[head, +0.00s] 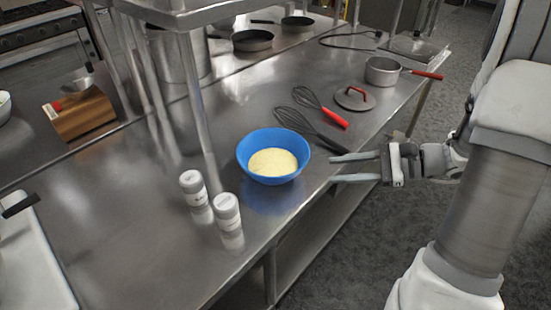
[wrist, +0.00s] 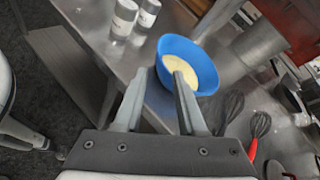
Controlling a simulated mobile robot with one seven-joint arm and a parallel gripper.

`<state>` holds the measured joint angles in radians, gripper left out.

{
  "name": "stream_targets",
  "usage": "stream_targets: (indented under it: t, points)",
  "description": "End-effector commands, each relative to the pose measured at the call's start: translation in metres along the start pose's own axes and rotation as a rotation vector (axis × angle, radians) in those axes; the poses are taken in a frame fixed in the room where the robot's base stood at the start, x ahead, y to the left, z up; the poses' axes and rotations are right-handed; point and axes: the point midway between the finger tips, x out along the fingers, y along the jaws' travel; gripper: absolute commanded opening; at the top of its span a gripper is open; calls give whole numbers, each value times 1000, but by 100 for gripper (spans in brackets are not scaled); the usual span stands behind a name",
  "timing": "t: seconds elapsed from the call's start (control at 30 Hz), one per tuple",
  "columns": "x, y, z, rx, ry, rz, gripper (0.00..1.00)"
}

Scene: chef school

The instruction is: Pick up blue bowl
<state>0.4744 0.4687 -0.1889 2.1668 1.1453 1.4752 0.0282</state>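The blue bowl (head: 246,150) stands upright on the steel counter, near its front edge, with pale yellow contents inside. In the wrist view the blue bowl (wrist: 176,46) lies just beyond the fingertips. My gripper (head: 332,169) is to the right of the bowl in the head view, apart from it, with its fingers pointing at it. In the wrist view my gripper (wrist: 158,82) has its two fingers spread with nothing between them.
Two white shakers (head: 193,187) (head: 227,212) stand left of the bowl. Whisks (head: 320,106) lie behind it, with a lid (head: 355,97) and a saucepan (head: 383,71) farther back. A shelf post (head: 196,95) rises from the steel counter (head: 150,235).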

Motion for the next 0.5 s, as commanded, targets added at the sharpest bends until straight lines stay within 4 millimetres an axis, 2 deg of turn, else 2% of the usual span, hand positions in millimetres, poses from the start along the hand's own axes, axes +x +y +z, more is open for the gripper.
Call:
stream_targets:
  t: [0.17,0.5]
  points:
    - [12,-1,-2,10,-7,-10,40]
    - [85,0,-2,10,-7,-5,40]
